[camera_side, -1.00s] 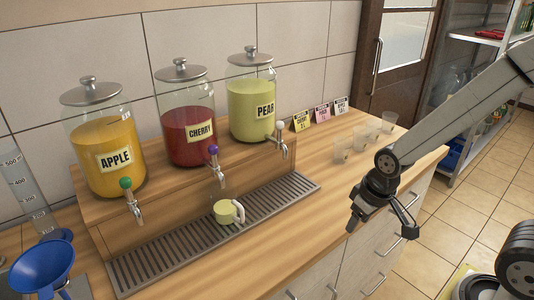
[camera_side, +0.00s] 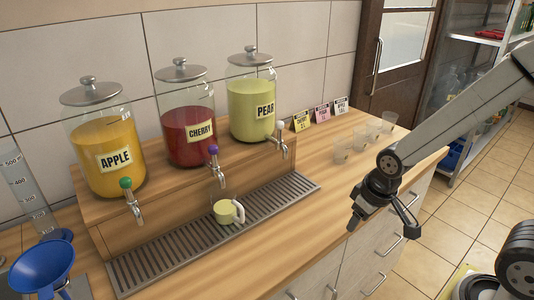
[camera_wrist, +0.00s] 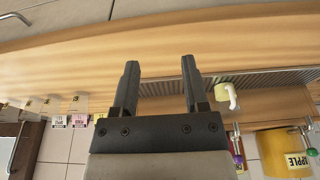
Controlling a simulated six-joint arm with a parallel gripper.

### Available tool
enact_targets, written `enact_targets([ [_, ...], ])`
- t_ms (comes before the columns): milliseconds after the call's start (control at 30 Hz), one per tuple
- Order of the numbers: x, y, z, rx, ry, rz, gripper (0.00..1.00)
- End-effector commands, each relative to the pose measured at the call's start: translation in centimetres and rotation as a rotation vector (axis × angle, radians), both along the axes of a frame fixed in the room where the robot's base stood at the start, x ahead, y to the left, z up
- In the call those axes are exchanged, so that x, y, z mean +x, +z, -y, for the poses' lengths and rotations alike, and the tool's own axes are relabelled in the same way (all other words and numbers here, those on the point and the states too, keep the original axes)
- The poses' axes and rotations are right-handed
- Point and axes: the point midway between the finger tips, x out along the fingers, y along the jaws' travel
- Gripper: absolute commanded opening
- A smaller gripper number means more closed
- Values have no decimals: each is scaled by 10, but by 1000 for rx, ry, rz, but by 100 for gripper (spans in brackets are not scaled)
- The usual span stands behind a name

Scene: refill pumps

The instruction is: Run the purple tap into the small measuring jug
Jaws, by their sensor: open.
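The purple tap (camera_side: 214,150) is on the front of the jar labelled CHERRY (camera_side: 188,124), which holds red liquid. The jug also shows in the wrist view (camera_wrist: 222,92), and the purple knob is at that view's lower right (camera_wrist: 238,160). I cannot make out marks on the jug or what is inside it. My gripper (camera_side: 381,226) is open and empty near the counter's front edge, well right of the jug and tap. Its spread fingers show in the wrist view (camera_wrist: 160,66).
The drip tray (camera_side: 125,272) runs below the taps. A blue funnel (camera_side: 42,264) and graduated cylinder (camera_side: 28,193) stand left. Several clear cups (camera_side: 359,139) stand right.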

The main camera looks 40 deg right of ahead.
Motion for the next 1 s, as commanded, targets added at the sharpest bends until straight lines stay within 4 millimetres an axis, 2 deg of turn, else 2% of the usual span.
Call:
enact_targets([
  [433, 0, 0, 0, 0, 0, 0, 57],
  [600, 2, 0, -1, 4, -6, 8, 4],
  [633, 2, 0, -2, 5, -11, 12, 0],
  [867, 18, 2, -12, 44, -91, 91, 0],
  [1000, 35, 5, -24, 100, -185, 180, 0],
])
